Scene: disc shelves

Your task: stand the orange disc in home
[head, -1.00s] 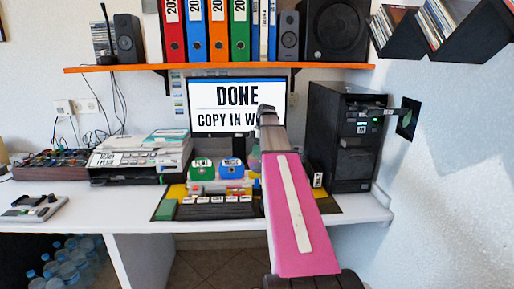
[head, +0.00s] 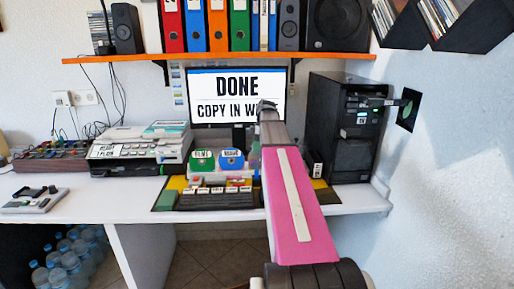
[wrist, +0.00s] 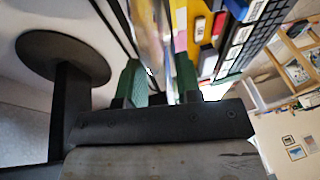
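My gripper (head: 267,106) is in front of the monitor in the head view, with its fingertips hidden by my pink arm. In the wrist view its two green fingers (wrist: 161,80) stand apart with a light gap between them. A thin, shiny, brownish-orange sheet (wrist: 150,35), perhaps the orange disc seen nearly edge-on, rises just beyond the gap. I cannot tell if it touches a finger. No clearly orange disc shows in the head view. Green (head: 202,160) and blue (head: 232,160) labelled pieces stand on the desk in a rack, left of my arm.
The monitor (head: 237,98) reads "DONE". A black computer tower (head: 340,125) with an extended tray (head: 378,102) stands at right. A printer (head: 135,150) is at left. A dark keyboard-like block (head: 215,201) lies at the desk front. An orange shelf (head: 130,60) with binders hangs above.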

